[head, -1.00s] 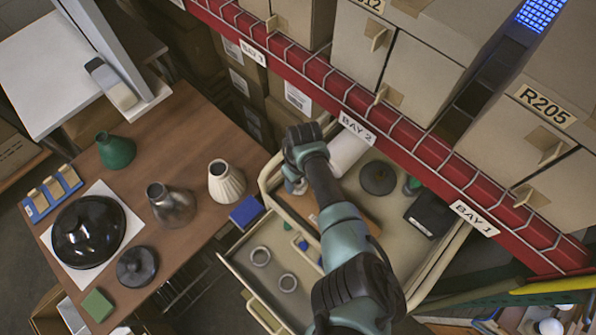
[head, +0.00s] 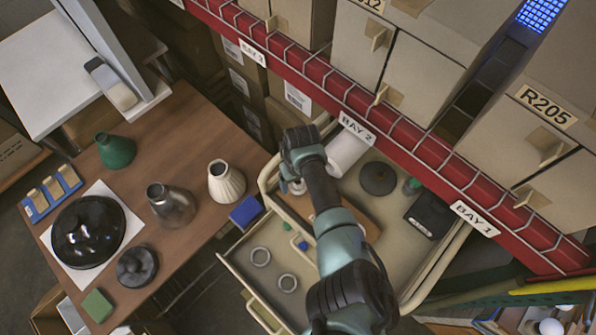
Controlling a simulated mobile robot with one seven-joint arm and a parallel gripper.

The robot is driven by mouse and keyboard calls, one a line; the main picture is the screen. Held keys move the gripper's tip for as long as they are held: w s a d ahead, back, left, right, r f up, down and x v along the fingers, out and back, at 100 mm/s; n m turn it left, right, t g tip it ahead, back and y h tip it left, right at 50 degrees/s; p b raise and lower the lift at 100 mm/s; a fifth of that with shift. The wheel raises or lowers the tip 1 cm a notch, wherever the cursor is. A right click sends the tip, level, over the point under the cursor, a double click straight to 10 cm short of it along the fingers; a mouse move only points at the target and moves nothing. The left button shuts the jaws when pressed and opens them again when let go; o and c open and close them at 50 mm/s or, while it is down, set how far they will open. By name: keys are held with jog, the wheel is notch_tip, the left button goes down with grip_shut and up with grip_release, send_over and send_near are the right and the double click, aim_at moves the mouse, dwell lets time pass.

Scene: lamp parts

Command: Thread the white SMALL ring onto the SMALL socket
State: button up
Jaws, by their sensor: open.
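My gripper (head: 292,186) points down over the cart's left end, above and apart from these rings. My own wrist hides most of the jaws and what is under them; a pale shape shows beside them. I cannot make out which part is the SMALL socket. On the brown table stand a white ribbed shade (head: 227,184), a grey metal shade (head: 171,206) and a green shade (head: 116,151), all upright.
The cart top holds a white roll (head: 347,152), a dark disc (head: 378,179), a black box (head: 430,214) and a brown board (head: 362,214). A blue box (head: 245,212) sits at the table's right edge. The red shelf beam (head: 300,83) runs close behind the cart.

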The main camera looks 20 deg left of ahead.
jog(key=n, duration=0.4)
jog(key=shift+w+n, duration=0.15)
jog(key=shift+n, duration=0.25)
jog(key=n, duration=0.6)
jog(key=shift+r+g, duration=0.1)
jog(key=shift+g, duration=0.2)
jog(key=n, duration=0.9)
jog(key=shift+n+g, duration=0.3)
